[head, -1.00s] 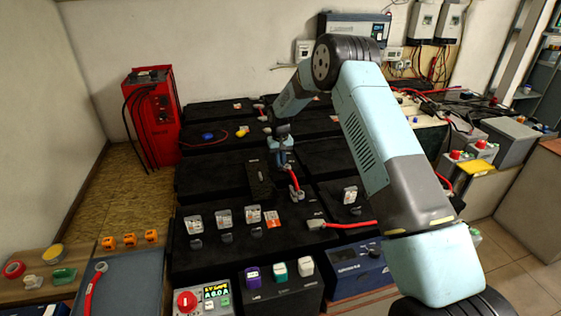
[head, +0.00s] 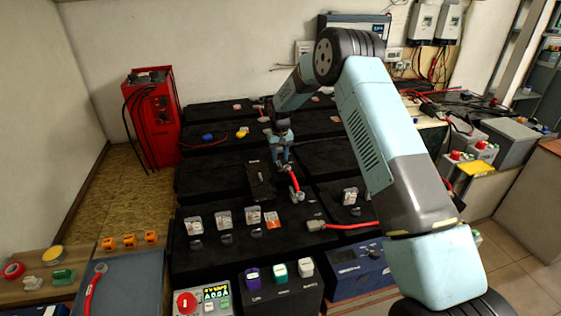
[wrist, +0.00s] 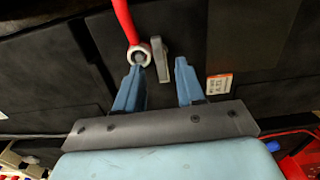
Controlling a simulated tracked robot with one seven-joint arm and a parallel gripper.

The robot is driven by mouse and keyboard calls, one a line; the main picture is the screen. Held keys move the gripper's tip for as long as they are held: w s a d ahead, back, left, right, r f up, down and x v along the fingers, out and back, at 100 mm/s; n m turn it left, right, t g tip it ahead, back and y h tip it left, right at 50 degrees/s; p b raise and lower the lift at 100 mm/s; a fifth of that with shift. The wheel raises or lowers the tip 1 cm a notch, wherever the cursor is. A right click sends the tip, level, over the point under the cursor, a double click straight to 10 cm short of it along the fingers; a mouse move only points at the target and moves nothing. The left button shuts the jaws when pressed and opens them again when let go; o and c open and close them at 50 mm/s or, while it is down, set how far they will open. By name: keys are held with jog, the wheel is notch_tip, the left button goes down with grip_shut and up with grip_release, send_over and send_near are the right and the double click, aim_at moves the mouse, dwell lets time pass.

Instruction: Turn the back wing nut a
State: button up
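My gripper (head: 283,163) hangs over the black battery tops near the middle of the head view. In the wrist view my gripper (wrist: 157,78) has its two blue fingers spread, with nothing clamped between them. A narrow grey piece that looks like the wing nut (wrist: 160,60) stands just ahead of the gap between the fingertips. Left of it is the ring lug (wrist: 138,55) of a red cable (wrist: 124,18), close to the left fingertip. The red cable also shows in the head view (head: 295,181), running toward the front. There my fingers hide the back nut.
Black batteries (head: 210,181) surround the gripper on all sides. A red charger (head: 152,120) stands at the back left. Several small terminal parts line the front row, beside another red cable (head: 350,226). A printed label (wrist: 219,84) lies right of the fingers.

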notch_tip(320, 180, up, 11)
dwell(0.4)
notch_tip(320, 180, up, 16)
jog(key=r+t, duration=0.1)
send_over(280, 163)
jog(key=s+d, duration=0.9)
jog(key=s+d+r+m+t, duration=0.1)
jog(key=s+d+r, duration=0.25)
jog(key=s, duration=0.25)
jog(key=s+d+r+t, duration=0.1)
jog(key=s+d+r, duration=0.2)
jog(key=s+r, duration=0.25)
jog(key=s+d+t, duration=0.1)
jog(key=s+d, duration=0.2)
jog(key=s, duration=0.7)
jog(key=s+d+m, duration=0.1)
jog(key=s+d, duration=0.3)
jog(key=s, duration=0.6)
jog(key=s+d+m+t, duration=0.1)
jog(key=s+d, duration=0.2)
jog(key=s, duration=0.7)
jog(key=shift+s+d+t, duration=0.2)
jog(key=shift+s+t, duration=0.05)
jog(key=shift+t, duration=0.05)
